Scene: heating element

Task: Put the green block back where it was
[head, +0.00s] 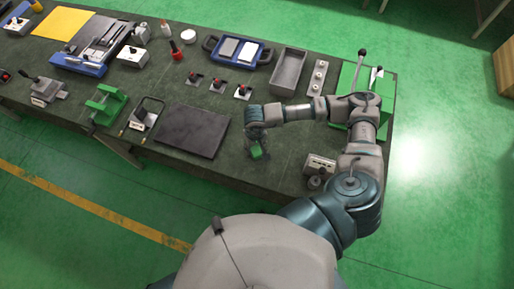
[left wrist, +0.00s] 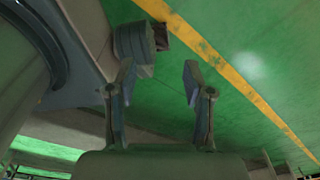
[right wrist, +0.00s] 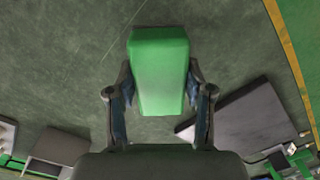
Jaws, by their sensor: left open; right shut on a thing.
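The green block (head: 257,151) is in my right gripper (head: 256,146), over the dark bench top near its front edge, right of the black plate. In the right wrist view the green block (right wrist: 160,70) sits between the two fingers of the right gripper (right wrist: 160,90), which touch its sides. I cannot tell whether the block touches the bench. My left gripper (left wrist: 158,82) is open and empty in its own wrist view, with green floor and a yellow line behind it. It does not show in the head view.
The black plate (head: 193,131) lies left of the block. A small control box (head: 319,165) stands to the right. Three small switches (head: 218,86), a grey tray (head: 288,72) and a green box (head: 386,88) are farther back. Bare bench surrounds the block.

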